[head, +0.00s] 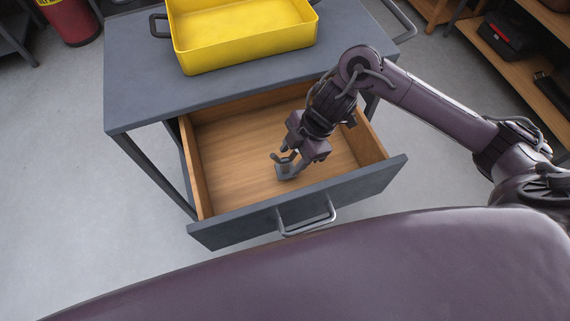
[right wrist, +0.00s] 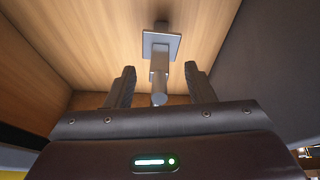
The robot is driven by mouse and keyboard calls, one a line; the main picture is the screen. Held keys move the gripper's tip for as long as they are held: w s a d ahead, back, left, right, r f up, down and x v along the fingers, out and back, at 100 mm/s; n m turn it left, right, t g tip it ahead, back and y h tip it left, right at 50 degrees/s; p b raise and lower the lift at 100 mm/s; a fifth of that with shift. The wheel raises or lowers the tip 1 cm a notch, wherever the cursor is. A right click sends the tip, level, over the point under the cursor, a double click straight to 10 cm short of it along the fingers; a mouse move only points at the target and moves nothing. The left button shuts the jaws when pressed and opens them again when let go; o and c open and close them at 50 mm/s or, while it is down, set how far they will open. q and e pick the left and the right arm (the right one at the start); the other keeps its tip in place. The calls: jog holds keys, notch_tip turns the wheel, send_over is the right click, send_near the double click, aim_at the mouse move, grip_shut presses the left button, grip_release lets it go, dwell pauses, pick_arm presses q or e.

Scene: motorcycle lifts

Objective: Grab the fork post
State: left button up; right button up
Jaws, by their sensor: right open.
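The fork post (right wrist: 160,62) is a grey metal piece with a square plate and a narrow stem. In the right wrist view it appears between my two fingers, with clear gaps on both sides. In the head view the grey post (head: 285,172) is in the open drawer, partly hidden by my right gripper (head: 290,158). My right gripper, also in the right wrist view (right wrist: 160,75), is open and points down into the drawer. I cannot tell how deep the post sits between the fingers. My left gripper is not in view.
The wooden drawer (head: 235,165) is pulled out of a grey workbench (head: 135,75); its front has a metal handle (head: 305,222). A yellow bin (head: 245,50) stands on top. The rest of the drawer floor looks clear. Shelves (head: 520,60) stand at upper right.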

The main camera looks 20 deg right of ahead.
jog(key=shift+x, duration=1.05)
grip_shut()
